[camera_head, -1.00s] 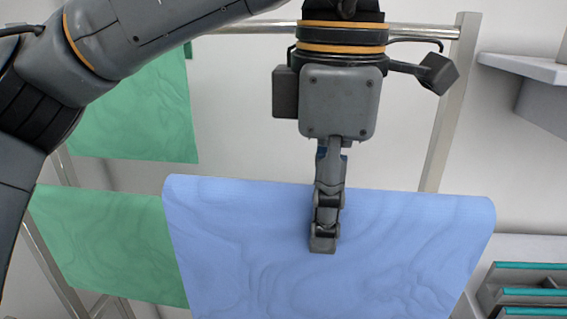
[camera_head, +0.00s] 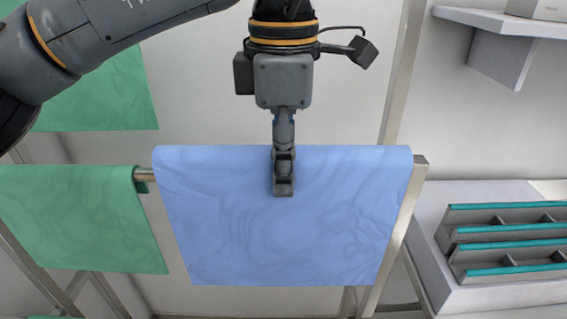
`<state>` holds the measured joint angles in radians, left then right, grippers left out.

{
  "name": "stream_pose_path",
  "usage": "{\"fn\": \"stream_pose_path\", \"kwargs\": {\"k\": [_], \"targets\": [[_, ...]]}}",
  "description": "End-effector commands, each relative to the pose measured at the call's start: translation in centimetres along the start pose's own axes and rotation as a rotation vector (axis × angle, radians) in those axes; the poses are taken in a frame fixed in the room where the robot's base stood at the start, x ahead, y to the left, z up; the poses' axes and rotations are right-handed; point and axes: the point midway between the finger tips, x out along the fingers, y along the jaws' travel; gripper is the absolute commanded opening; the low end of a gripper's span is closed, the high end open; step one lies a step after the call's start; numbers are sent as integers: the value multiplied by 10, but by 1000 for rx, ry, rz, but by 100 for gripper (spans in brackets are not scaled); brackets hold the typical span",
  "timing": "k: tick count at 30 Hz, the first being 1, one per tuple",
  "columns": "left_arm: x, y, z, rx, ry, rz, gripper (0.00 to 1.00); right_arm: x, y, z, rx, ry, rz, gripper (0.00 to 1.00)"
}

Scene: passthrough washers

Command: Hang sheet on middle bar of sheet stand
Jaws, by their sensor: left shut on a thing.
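A blue sheet (camera_head: 280,240) is in the middle of the head view, its top edge folded over at the height of the middle bar (camera_head: 146,174) of the sheet stand (camera_head: 398,222). The bar shows only at the sheet's left edge; the sheet hides the rest. I cannot tell whether the sheet's weight rests on the bar. My left gripper (camera_head: 284,190) points down and is shut on the sheet near the middle of its top edge. My right gripper is not in view.
A green sheet (camera_head: 80,220) hangs on the same bar at the left, and another green sheet (camera_head: 105,95) hangs higher behind it. At the right are a grey wall shelf (camera_head: 500,25) and a rack with teal strips (camera_head: 505,240) on a light ledge.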

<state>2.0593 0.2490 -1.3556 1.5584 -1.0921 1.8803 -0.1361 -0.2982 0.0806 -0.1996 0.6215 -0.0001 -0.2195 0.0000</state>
Motion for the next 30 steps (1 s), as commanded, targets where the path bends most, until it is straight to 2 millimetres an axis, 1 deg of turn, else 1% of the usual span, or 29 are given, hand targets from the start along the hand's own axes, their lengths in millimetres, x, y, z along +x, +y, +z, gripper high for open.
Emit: {"fn": "stream_pose_path", "kwargs": {"k": [1, 25, 27, 30], "targets": [[-2, 4, 0, -3, 0, -1, 0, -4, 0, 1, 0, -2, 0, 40], [-1, 68, 0, -3, 1, -1, 0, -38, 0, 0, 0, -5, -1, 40], [12, 67, 0, 0, 0, -1, 0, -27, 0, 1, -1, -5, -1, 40], [19, 67, 0, 0, 0, -1, 0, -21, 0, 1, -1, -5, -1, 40]]}}
